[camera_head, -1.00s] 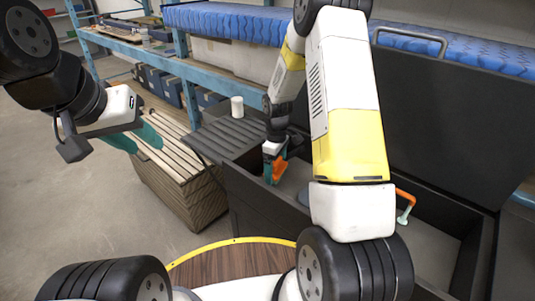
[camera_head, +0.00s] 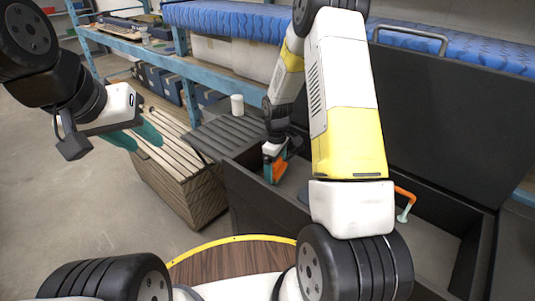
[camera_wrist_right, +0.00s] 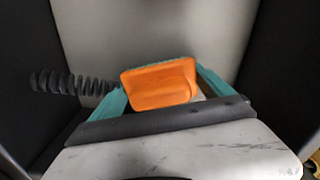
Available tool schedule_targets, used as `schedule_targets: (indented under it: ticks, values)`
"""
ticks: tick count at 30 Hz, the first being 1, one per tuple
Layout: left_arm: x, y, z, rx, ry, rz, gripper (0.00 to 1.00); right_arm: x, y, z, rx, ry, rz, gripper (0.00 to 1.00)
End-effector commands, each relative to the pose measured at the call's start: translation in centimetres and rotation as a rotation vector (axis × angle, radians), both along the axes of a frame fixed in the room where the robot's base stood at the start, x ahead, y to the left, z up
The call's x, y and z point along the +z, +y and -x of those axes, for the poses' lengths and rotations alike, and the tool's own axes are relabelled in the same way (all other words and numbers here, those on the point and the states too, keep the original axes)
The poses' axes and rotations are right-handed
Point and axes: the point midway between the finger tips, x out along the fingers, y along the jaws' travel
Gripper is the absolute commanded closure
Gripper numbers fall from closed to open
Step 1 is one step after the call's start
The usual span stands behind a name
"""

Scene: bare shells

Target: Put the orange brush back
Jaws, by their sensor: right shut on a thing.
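The orange brush (camera_wrist_right: 160,84) sits between the teal fingers of my right gripper (camera_wrist_right: 160,88) in the right wrist view, with a thin strip of bristles along its far edge. In the head view the brush (camera_head: 269,161) and my right gripper (camera_head: 276,168) are low at the left end of a dark open box (camera_head: 262,203), inside its walls. My right gripper is shut on the brush. Whether the brush touches the box floor cannot be told. My left gripper (camera_head: 141,148) is open and empty, above the slatted wooden crate at left.
An orange-handled tool (camera_head: 405,202) is in the right part of the box, partly behind my right arm. A black coil (camera_wrist_right: 62,83) lies beside the gripper. A white cup (camera_head: 237,105) stands on a dark ribbed surface (camera_head: 225,133). The raised lid (camera_head: 430,120) stands behind.

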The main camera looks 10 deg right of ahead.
Motion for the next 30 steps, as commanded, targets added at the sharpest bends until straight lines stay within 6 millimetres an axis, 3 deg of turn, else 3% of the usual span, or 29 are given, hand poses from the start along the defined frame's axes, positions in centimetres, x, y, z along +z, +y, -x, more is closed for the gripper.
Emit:
schedule_targets:
  ticks: [11, 12, 13, 30]
  values:
    - [0.00, 0.00, 0.00, 0.000, 0.000, 0.000, 0.64, -0.14, 0.00, -0.01, 0.000, 0.000, 0.000, 0.47]
    - [0.00, 0.00, 0.00, 0.000, 0.000, 0.000, 0.64, -0.14, 0.00, -0.01, 0.000, 0.000, 0.000, 0.04]
    - [0.00, 0.00, 0.00, 0.000, 0.000, 0.000, 0.64, -0.14, -0.01, -0.01, 0.000, 0.000, 0.000, 0.00]
    - [0.00, 0.00, 0.00, 0.000, 0.000, 0.000, 0.64, -0.16, -0.01, 0.01, 0.000, 0.000, 0.000, 0.00]
